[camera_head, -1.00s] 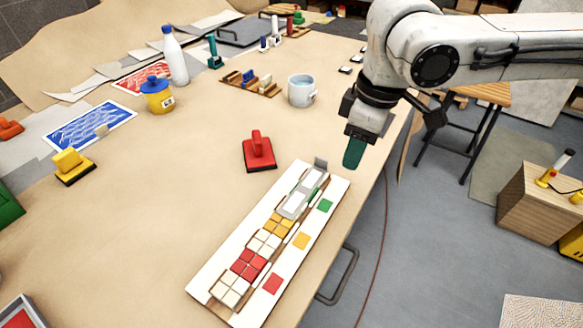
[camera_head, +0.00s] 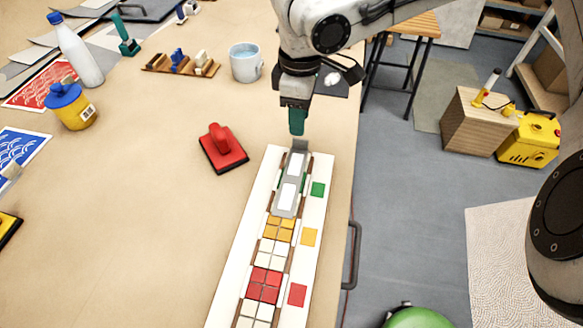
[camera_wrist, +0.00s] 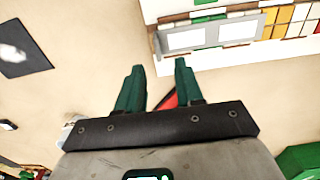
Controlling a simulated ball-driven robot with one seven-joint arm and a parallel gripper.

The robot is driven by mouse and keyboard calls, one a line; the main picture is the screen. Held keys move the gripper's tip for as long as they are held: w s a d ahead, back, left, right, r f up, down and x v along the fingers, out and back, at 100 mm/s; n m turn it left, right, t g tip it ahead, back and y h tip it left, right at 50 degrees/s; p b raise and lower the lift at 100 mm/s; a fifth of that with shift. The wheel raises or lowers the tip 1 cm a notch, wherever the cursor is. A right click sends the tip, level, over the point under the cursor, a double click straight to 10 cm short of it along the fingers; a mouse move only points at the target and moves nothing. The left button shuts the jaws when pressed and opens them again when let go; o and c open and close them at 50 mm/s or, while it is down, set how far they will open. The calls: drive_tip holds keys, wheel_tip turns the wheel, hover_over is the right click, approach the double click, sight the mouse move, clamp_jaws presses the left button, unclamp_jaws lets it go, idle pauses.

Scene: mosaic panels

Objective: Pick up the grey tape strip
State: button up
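The grey tape strip (camera_head: 291,182) with two white windows lies along the far end of a white panel (camera_head: 258,190), over its inlaid tiles. A grey tab stands up at its far end. In the wrist view the strip (camera_wrist: 211,36) shows at the top, ahead of my fingers. My gripper (camera_head: 297,122) hangs just beyond the tab, with its dark green fingers pointing down. In the wrist view my gripper (camera_wrist: 158,68) has its fingers apart with nothing held between them. The strip is clear of the fingers there.
A red-handled float (camera_head: 222,148) stands left of the panel; part of it shows between my fingers in the wrist view. A light blue mug (camera_head: 245,63) and a wooden rack (camera_head: 180,66) stand farther back. The table's right edge runs close beside the panel.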

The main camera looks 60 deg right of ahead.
sight(300, 139)
drive_tip(key=shift+s+d+f, duration=0.1)
drive_tip(key=shift+f, duration=1.35)
drive_tip(key=shift+d+f, duration=0.1)
drive_tip(key=shift+f, duration=1.3)
drive_tip(key=shift+c, duration=0.5)
clamp_jaws()
